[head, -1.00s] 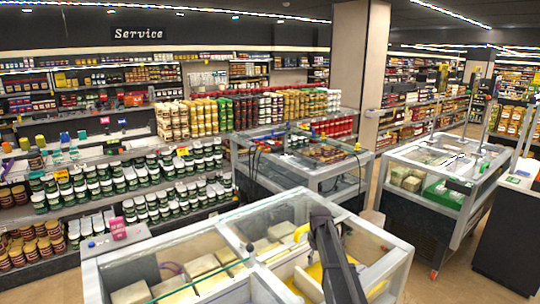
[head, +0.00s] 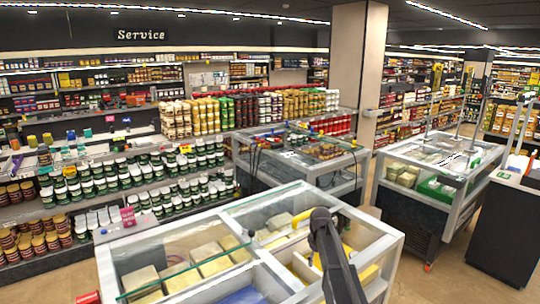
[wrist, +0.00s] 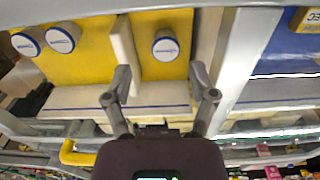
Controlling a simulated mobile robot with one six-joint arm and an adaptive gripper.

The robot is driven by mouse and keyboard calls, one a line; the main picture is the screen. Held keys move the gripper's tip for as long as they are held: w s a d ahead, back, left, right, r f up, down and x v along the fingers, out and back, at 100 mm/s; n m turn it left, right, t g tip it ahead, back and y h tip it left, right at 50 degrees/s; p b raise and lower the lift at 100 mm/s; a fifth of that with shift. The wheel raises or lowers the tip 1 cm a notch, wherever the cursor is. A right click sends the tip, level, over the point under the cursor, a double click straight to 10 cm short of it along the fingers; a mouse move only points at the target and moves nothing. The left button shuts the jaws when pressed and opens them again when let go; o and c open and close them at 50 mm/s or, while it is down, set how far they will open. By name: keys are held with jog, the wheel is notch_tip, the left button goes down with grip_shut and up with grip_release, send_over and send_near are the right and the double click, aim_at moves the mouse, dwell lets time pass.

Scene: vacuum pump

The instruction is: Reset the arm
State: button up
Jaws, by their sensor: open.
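My gripper (wrist: 163,80) is open in the wrist view, with its two fingers spread apart. Between and beyond the fingertips I see a yellow surface with a round, blue-and-white labelled cap (wrist: 165,46). Nothing is held between the fingers. In the head view my dark arm reaches over the near glass-sided case, and the gripper itself is hidden there.
The near case (head: 107,262) has white rims, glass panels and block-like goods inside. Another glass case (head: 300,170) stands behind it, and a third (head: 470,205) stands to the right. Stocked shelves (head: 130,185) line the left. Open floor (head: 455,270) shows at right.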

jog(key=s+m, duration=0.7)
jog(key=s, duration=1.9)
notch_tip(320, 180, down, 10)
jog(key=s+b, duration=0.2)
jog(key=b, duration=0.8)
jog(key=shift+a+f, duration=0.15)
jog(key=shift+c, duration=0.2)
